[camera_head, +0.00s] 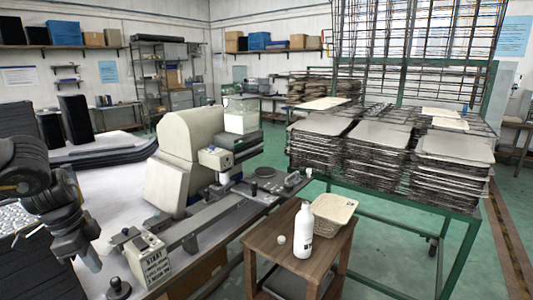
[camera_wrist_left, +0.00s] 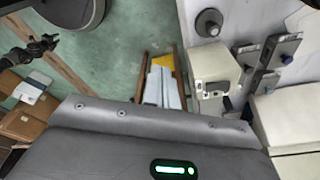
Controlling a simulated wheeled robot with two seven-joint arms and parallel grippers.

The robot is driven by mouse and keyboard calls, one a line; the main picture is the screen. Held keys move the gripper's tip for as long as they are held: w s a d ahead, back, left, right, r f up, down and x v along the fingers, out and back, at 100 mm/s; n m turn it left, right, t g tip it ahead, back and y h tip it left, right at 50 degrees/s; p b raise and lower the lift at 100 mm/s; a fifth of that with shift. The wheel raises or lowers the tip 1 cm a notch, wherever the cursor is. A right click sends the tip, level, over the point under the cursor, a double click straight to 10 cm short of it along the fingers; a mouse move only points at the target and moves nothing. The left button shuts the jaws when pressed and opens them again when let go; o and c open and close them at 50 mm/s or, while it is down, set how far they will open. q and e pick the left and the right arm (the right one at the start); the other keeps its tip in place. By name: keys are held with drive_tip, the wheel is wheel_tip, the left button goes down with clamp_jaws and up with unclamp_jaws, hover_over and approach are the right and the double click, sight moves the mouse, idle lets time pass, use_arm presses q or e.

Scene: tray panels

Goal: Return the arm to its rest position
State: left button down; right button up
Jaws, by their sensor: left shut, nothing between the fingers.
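My left arm comes in at the left edge of the head view, dark and bent downward. Its gripper (camera_head: 88,258) hangs over the pale work table, left of the beige machine. The fingers are shut with nothing visible between them. In the head view the gripper is apart from the machine's white block with printed text (camera_head: 150,262). My right gripper does not show in the head view. In the left wrist view, a dark jointed shape (camera_wrist_left: 36,48) shows at the upper left, and I cannot tell what it is.
The beige machine (camera_head: 183,150) stands on the work table (camera_head: 112,205), with a black knob (camera_head: 118,289) near its front. A wooden stool (camera_head: 268,243) holds a white bottle (camera_head: 303,232) and a basket (camera_head: 334,209). Stacked trays (camera_head: 375,150) fill a green-framed rack at the right.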

use_arm(q)
drive_tip(key=s+a+f+n+t+h, duration=0.1)
drive_tip(key=s+a+f+t, duration=0.2)
drive_tip(key=f, duration=0.5)
drive_tip(key=s+a+f+n+t, duration=0.1)
drive_tip(key=s+a+f+t, duration=0.15)
drive_tip(key=a+f, duration=0.4)
drive_tip(key=s+d+f+n+t+y, duration=0.1)
drive_tip(key=s+d+f+n+y, duration=0.15)
drive_tip(key=s+f, duration=0.2)
drive_tip(key=s+d+f+n+t+y, duration=0.1)
drive_tip(key=s+d+f, duration=0.2)
drive_tip(key=f, duration=0.3)
drive_tip(key=s+d+f+n+g+h, duration=0.1)
drive_tip(key=s+d+f+n+g, duration=0.15)
drive_tip(key=s+d, duration=0.55)
drive_tip(key=s+d+f+n+g, duration=0.2)
drive_tip(key=s+d+n+g, duration=0.15)
drive_tip(key=d, duration=0.85)
wheel_tip(320, 180, down, 27)
drive_tip(key=s, duration=0.2)
drive_tip(key=s+a+f+m+g, duration=0.1)
drive_tip(key=s+a+f, duration=0.3)
drive_tip(key=s+f, duration=1.1)
drive_tip(key=shift+s+g, duration=0.35)
drive_tip(key=shift+s, duration=0.2)
